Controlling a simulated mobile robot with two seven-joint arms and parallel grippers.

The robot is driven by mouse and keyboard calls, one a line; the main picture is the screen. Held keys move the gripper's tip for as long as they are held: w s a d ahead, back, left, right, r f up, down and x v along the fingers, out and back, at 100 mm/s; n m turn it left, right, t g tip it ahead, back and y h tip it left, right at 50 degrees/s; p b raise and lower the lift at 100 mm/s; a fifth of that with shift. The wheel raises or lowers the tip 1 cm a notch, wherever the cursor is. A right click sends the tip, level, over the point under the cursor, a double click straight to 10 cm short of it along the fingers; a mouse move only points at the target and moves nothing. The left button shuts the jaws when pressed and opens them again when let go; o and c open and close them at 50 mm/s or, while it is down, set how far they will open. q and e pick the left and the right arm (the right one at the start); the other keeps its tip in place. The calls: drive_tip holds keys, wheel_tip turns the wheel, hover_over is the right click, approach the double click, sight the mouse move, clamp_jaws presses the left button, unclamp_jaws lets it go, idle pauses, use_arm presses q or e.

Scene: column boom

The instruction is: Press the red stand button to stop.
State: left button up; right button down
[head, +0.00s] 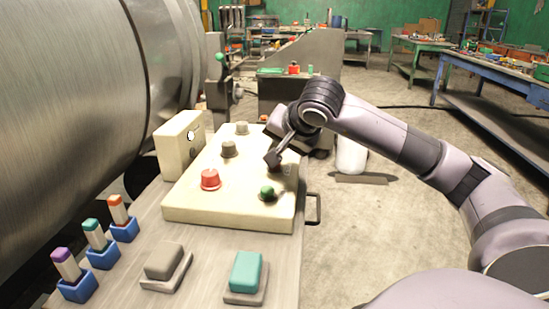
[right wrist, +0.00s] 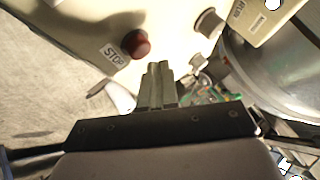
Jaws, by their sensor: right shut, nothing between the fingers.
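A bright red button (head: 210,179) stands on the left front of the cream control box (head: 232,215) in the head view. My right gripper (head: 272,159) is shut and empty, pointing down over the box's right side, to the right of that button. In the right wrist view the closed fingertips (right wrist: 158,68) are just short of a dark red button (right wrist: 136,44) beside a STOP label (right wrist: 115,55). I see a gap there, but cannot tell whether this is the same red button. My left gripper is not in view.
A green button (head: 268,193) and grey knobs (head: 228,148) share the box top. A cream upright box (head: 180,145) stands at its left. Teal (head: 246,272) and grey (head: 165,262) blocks are in front. A large metal cylinder (head: 60,90) is at left.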

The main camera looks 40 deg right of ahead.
wheel_tip(320, 180, up, 5)
drive_tip(key=p, duration=0.4)
drive_tip(key=shift+r, duration=0.1)
idle(0.7)
idle(0.4)
